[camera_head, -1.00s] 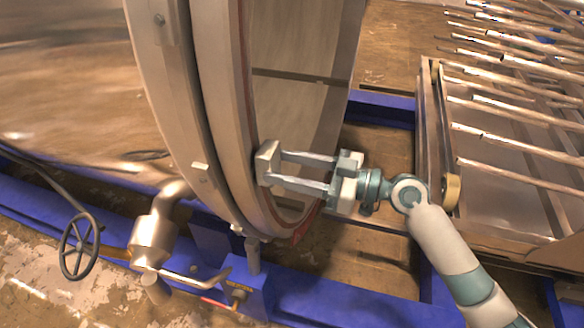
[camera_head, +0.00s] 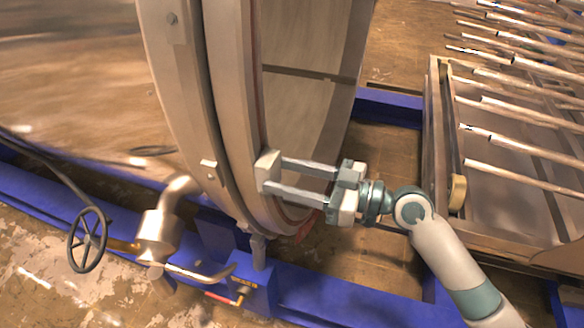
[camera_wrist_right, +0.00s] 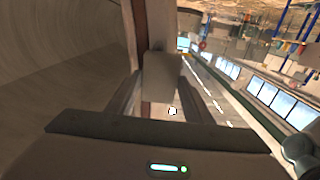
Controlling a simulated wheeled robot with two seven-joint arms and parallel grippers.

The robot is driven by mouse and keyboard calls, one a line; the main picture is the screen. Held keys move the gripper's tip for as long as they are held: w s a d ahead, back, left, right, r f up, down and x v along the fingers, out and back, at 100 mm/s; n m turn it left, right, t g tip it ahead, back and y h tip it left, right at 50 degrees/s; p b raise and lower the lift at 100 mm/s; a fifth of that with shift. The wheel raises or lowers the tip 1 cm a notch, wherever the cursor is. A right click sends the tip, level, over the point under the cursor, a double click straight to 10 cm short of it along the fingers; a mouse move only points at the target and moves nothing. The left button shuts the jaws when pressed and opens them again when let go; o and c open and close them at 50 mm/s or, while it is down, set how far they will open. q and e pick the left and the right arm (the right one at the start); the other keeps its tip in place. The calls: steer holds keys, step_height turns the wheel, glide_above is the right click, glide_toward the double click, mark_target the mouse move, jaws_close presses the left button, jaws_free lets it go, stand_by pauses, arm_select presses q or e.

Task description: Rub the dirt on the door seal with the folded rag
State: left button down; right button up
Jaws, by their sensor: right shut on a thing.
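My right gripper (camera_head: 270,174) comes in from the right in the head view. It is shut on the folded rag (camera_head: 267,170), a pale block at its fingertips. The rag lies against or very close to the rim of the round chamber opening, where the door seal (camera_head: 254,105) shows as a reddish line. In the right wrist view the rag (camera_wrist_right: 161,76) sits between the two fingers, in front of the brown rim strip (camera_wrist_right: 153,22). I cannot make out the dirt; the rag and gripper may cover it. My left gripper is not in view.
A wheeled rack with many metal rods (camera_head: 515,120) stands at the right. Blue frame beams (camera_head: 340,297) run below the chamber. A valve with a black handwheel (camera_head: 87,240) and a metal pipe (camera_head: 160,232) are at the lower left.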

steer(key=shift+s+a+r, duration=0.15)
steer(key=shift+s+a, duration=0.1)
steer(key=shift+s, duration=0.2)
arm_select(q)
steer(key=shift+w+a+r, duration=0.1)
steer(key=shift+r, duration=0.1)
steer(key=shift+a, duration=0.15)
arm_select(e)
steer(key=shift+r, duration=0.1)
steer(key=shift+r+p, duration=0.55)
steer(key=shift+r, duration=0.3)
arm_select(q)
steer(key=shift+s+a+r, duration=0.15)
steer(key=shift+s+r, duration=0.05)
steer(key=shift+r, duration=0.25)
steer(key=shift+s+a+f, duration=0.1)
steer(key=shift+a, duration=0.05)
